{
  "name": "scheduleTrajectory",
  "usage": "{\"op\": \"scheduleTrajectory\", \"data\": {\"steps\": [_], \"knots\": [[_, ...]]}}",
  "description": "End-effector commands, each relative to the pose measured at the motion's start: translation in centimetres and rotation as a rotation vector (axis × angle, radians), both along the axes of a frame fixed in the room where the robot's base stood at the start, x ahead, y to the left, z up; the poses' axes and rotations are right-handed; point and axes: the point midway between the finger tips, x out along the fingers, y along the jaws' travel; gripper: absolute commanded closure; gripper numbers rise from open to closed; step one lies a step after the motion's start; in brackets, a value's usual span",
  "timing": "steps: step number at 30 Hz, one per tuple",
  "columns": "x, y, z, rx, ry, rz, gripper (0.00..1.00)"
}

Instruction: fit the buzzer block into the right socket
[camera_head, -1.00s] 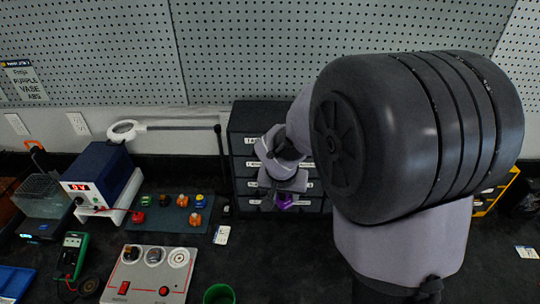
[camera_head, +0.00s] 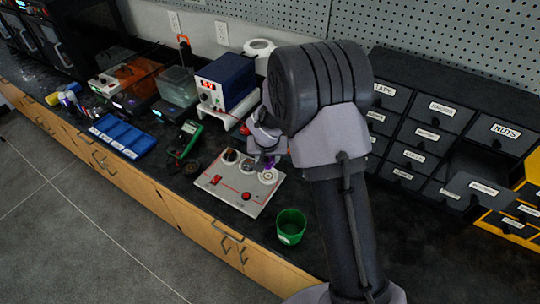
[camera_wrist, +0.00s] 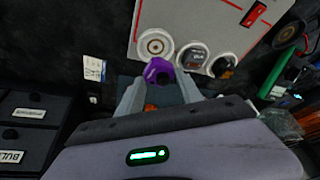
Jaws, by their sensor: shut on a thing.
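My gripper (camera_wrist: 160,86) is shut on a purple block, the buzzer block (camera_wrist: 158,71), held between its fingertips. The light grey panel (camera_wrist: 214,20) has a row of three round sockets. The right socket (camera_wrist: 155,44) is a white ring that looks empty; in the wrist view it appears at the left end of the row. The block is just beside this socket in that view; I cannot tell its height above it. The other two sockets hold dark-topped blocks (camera_wrist: 193,57). In the head view my gripper (camera_head: 268,160) is over the panel's right end, near the right socket (camera_head: 268,177).
A green cup (camera_head: 291,226) stands right of the panel. A blue power supply (camera_head: 226,82) is behind, and a green multimeter (camera_head: 186,138) is to the left. Dark drawers (camera_head: 440,125) line the right back. Black bench top is clear between cup and drawers.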

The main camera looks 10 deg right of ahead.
Motion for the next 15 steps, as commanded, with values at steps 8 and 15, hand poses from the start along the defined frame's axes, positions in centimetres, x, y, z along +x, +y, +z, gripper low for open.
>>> {"op": "scheduleTrajectory", "data": {"steps": [8,15], "knots": [[0.0,0.0,-4.2,0.000,0.001,0.000,0.96],[0.0,0.0,-4.9,0.000,0.000,-0.001,0.96]]}}
